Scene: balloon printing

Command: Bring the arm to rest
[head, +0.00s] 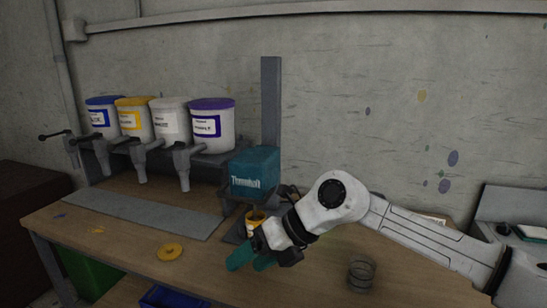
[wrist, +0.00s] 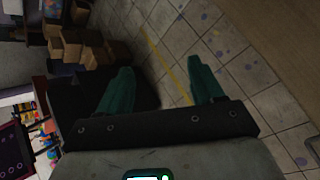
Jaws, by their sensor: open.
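My gripper (head: 250,260) is over the front part of the wooden table in the head view, with its teal fingers pointing left and down. In the wrist view my gripper (wrist: 160,90) shows its two teal fingers spread apart with nothing between them. My white arm reaches in from the right side of the head view. A small yellow-labelled can (head: 254,220) stands right behind the gripper, under the teal machine (head: 255,172), and is partly hidden by my wrist. I cannot tell whether my wrist touches it.
Several paint dispensers (head: 208,124) stand at the back left. A yellow disc (head: 170,252) and a wire coil (head: 361,273) lie on the wooden table (head: 120,245). A green bin (head: 90,272) and blue bin (head: 170,298) are below. The wrist view shows tiled floor (wrist: 215,45) and stacked boxes (wrist: 85,45).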

